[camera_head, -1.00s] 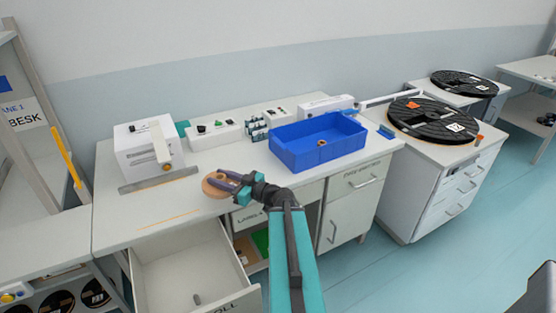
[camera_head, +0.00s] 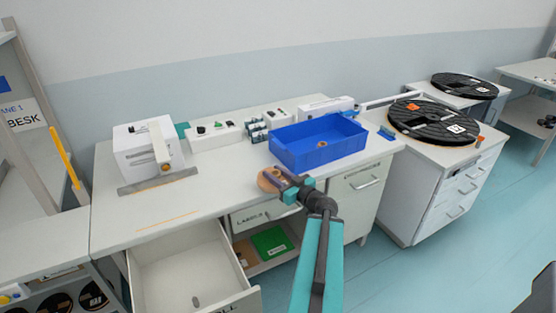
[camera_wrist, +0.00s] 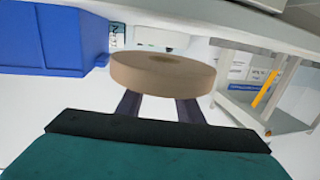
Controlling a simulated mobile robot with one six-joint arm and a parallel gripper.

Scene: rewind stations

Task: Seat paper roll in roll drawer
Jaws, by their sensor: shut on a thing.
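The brown paper roll (camera_head: 267,180) is held in my gripper (camera_head: 277,181), near the front edge of the workbench in the head view. In the wrist view the paper roll (camera_wrist: 163,75) sits across the ends of my two dark fingers (camera_wrist: 158,104), which are shut on it. The roll drawer (camera_head: 190,262) stands pulled out at the lower left, with a small grey upright peg (camera_head: 195,301) on its floor. The drawer lies to the left of and below my gripper. Part of its front label is cut off by the picture edge.
A blue bin (camera_head: 318,150) stands on the workbench (camera_head: 215,180) behind my gripper. A white machine (camera_head: 148,150) is at the bench's left. An open shelf with a green item (camera_head: 270,241) is under the bench. Large black reels (camera_head: 433,121) lie at the right.

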